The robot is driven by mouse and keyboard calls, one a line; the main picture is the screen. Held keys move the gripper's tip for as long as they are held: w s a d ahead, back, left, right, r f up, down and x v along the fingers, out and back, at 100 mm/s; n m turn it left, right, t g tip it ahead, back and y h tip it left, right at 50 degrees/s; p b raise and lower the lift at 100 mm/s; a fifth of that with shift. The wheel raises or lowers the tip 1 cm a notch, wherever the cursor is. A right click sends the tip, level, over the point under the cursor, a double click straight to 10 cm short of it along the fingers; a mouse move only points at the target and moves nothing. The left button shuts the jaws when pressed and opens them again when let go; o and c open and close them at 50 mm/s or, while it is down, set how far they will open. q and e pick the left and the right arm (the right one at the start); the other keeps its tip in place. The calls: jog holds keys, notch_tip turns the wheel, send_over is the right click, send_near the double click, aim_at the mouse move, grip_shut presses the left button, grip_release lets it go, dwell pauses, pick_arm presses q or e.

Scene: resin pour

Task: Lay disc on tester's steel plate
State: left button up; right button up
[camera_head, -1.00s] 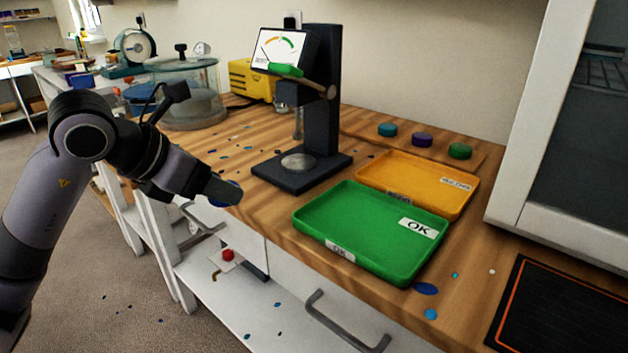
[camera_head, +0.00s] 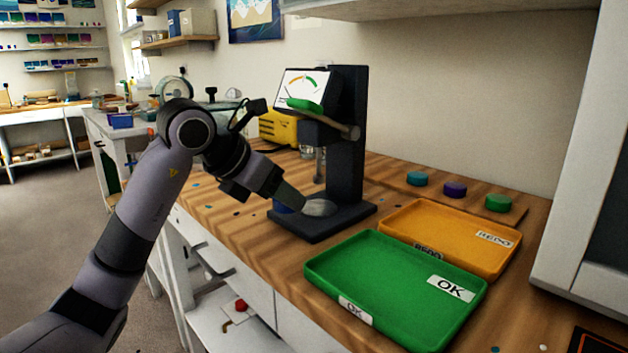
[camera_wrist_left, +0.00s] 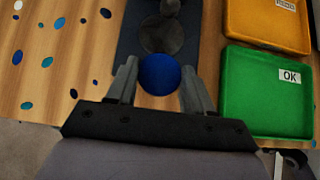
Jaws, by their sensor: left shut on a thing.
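My left gripper (camera_head: 296,206) is shut on a blue disc (camera_wrist_left: 159,74), seen between its two fingers in the left wrist view. In the head view only a sliver of the disc (camera_head: 283,208) shows behind the fingers. The tester (camera_head: 345,140) is a dark stand with a dial screen and a green-tipped lever. Its round steel plate (camera_head: 320,207) lies on the dark base, just right of my fingertips. In the wrist view the steel plate (camera_wrist_left: 161,35) is just beyond the disc. I cannot tell the disc's height above the base. My right gripper is not in view.
A green OK tray (camera_head: 390,285) and an orange tray (camera_head: 450,235) sit right of the tester. Blue, purple and green discs (camera_head: 455,189) stand behind them. A yellow case (camera_head: 280,127) is behind the tester. Coloured spots dot the wooden bench.

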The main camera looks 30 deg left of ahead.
aim_at(315, 183)
pick_arm(q)
jog(key=w, duration=0.1)
jog(key=w+d, duration=0.1)
jog(key=w, duration=0.2)
jog(key=w+d, duration=0.1)
jog(key=w, duration=0.2)
jog(key=shift+w+d, duration=0.15)
jog(key=shift+d, duration=0.15)
jog(key=shift+f, duration=0.1)
jog(key=shift+a, duration=0.1)
